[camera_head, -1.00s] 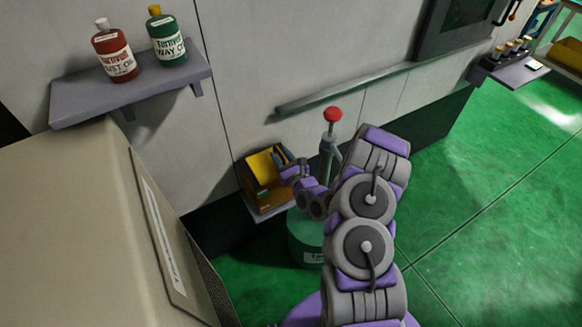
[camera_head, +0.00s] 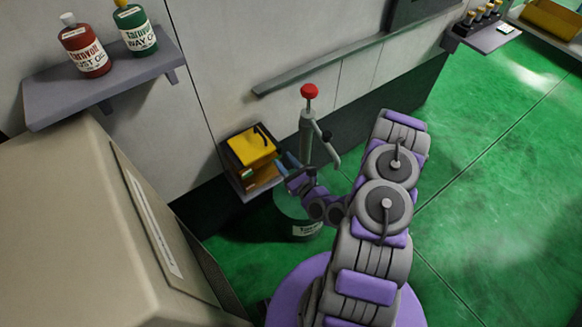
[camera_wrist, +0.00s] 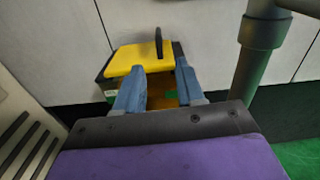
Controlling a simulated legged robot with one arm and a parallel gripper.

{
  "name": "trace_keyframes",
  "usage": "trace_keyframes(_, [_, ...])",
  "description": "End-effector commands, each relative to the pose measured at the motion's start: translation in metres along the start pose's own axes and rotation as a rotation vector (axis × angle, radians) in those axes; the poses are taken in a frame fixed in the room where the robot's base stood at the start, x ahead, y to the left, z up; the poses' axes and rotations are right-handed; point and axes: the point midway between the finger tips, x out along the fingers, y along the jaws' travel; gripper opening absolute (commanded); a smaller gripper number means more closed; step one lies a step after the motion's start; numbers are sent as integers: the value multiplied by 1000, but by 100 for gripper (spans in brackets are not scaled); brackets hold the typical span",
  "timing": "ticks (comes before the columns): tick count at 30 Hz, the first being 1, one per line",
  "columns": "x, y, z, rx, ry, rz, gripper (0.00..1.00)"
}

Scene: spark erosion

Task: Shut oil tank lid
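The oil tank appears to be a small box (camera_head: 260,177) with a yellow lid (camera_head: 250,147) and a dark handle, on a low ledge by the wall. The lid lies across the top of the box. I cannot tell whether it is fully down. In the wrist view, the yellow lid (camera_wrist: 135,57) is straight ahead, with an orange-brown front below it. My gripper (camera_head: 286,166) is just right of the box. In the wrist view, its two blue fingers (camera_wrist: 160,84) are apart with nothing held between them, and they overlap the box's front. Contact cannot be told.
A grey post with a red knob (camera_head: 309,91) stands right of the box, close to my gripper. A large beige cabinet (camera_head: 70,220) fills the left. A shelf (camera_head: 100,85) holds two bottles. Green floor (camera_head: 480,190) is clear at right.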

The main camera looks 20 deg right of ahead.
Motion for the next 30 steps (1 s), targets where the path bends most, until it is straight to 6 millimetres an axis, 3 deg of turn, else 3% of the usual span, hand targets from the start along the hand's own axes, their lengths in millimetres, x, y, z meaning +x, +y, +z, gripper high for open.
trace_keyframes(9, [-26, 0, -1, -1, 2, 0, 38])
trace_keyframes(30, [-29, 0, -1, -8, 3, 5, 38])
